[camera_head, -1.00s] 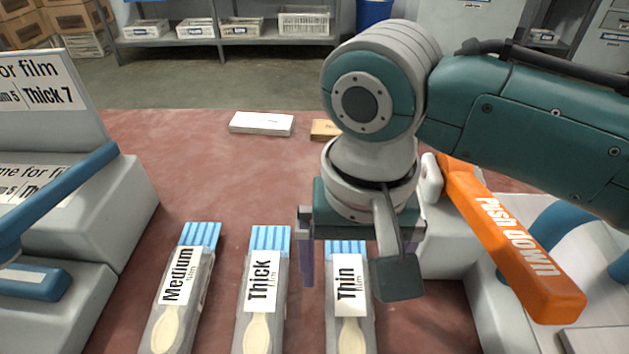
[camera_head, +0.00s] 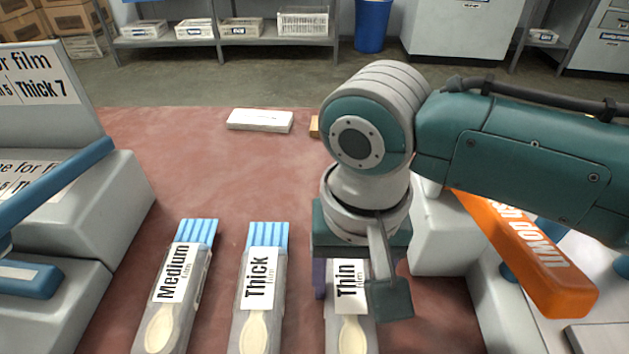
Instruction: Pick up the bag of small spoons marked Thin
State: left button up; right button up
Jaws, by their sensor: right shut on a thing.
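The bag marked Thin (camera_head: 349,289) lies on the red table at the front, a clear bag with a white label and a wooden spoon in it. My right gripper (camera_head: 345,275) reaches down over its upper end from the right and is shut on it. The bag's blue striped top is hidden behind the gripper. The bag marked Thick (camera_head: 259,283) lies just to the left, and the bag marked Medium (camera_head: 176,283) lies further left. Both show blue striped tops and lie apart from the gripper. My left gripper is not in view.
An orange lever marked Push down (camera_head: 540,262) belongs to a grey machine on the right, close to my right arm. Another machine with a blue lever (camera_head: 55,195) and signs stands at left. A white box (camera_head: 260,120) lies further back. The table's middle is clear.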

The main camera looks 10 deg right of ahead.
jog(key=c, duration=0.4)
jog(key=shift+r, duration=0.1)
jog(key=shift+c, duration=0.2)
